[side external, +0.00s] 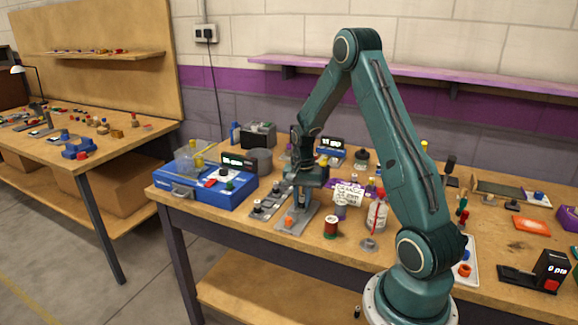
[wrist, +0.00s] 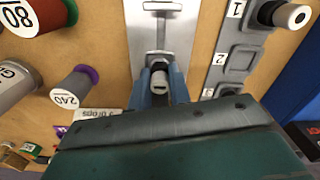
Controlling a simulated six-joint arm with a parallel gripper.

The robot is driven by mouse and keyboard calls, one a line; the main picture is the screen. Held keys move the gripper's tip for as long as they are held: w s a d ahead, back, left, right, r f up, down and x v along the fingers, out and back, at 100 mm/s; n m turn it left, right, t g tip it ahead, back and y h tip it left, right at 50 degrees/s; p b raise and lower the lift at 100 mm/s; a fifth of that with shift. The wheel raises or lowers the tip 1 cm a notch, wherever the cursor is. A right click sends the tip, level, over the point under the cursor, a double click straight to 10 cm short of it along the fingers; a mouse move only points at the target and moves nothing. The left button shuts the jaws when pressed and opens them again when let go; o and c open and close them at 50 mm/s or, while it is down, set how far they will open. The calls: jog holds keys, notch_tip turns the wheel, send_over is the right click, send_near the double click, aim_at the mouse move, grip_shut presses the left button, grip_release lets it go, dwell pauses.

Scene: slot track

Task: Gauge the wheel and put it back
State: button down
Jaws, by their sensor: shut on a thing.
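My gripper (wrist: 160,88) points down in the wrist view, its two blue fingers shut on a small grey-white piece that looks like the wheel (wrist: 159,80); the fingers hide its sides. It is at the near end of a grey plate (wrist: 160,38) with a T-shaped mark. I cannot tell whether the wheel touches the plate. The numbered slot track (wrist: 236,62) lies to the right, with a black-and-white wheel at slot 1 (wrist: 290,15) and an empty square recess below it. In the side view my gripper (side external: 298,200) is over the plate, right of the track (side external: 262,207).
Spools (wrist: 75,90) stand left of the plate in the wrist view.

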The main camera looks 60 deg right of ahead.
aim_at(302, 196)
jog(key=shift+f, duration=0.15)
jog(key=c, duration=1.3)
grip_release()
notch_tip(302, 196, up, 12)
jog(key=shift+r, duration=0.2)
jog(key=shift+a, duration=0.1)
